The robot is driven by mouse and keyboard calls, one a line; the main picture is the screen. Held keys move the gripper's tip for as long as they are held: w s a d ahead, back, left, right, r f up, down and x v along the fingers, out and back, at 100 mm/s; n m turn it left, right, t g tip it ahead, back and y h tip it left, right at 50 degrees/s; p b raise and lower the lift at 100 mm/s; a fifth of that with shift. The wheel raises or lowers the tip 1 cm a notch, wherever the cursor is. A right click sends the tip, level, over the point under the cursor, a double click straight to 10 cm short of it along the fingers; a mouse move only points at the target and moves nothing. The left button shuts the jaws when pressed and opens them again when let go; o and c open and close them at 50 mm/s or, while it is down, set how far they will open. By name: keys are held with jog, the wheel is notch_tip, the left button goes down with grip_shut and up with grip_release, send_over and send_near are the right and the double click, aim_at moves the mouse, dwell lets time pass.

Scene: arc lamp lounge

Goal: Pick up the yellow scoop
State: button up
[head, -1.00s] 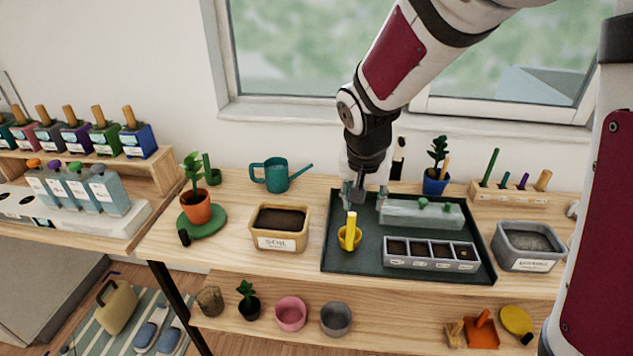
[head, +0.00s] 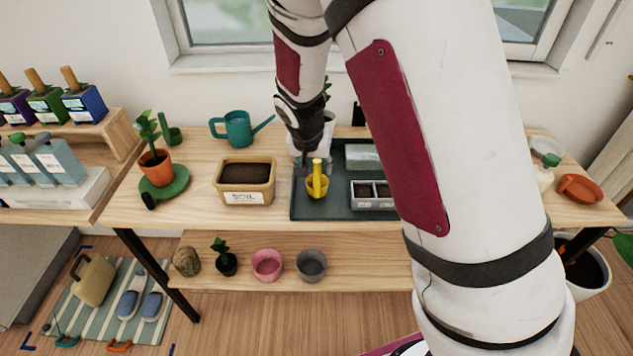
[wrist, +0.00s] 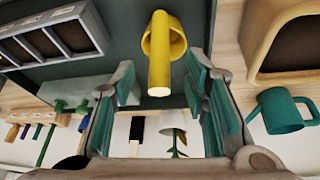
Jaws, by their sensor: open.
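In the head view my gripper (head: 307,163) is just behind the scoop handle, partly hidden. I cannot tell whether it touches the handle.
The soil box (head: 246,193) stands left of the tray. A grey seed tray (head: 371,203) is close on the scoop's right. A teal watering can (head: 238,129) is at the back left. My arm hides the table's right part.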

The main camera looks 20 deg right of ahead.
aim_at(316, 171)
jog(key=x, duration=0.5)
jog(key=shift+s+f, duration=0.1)
grip_shut()
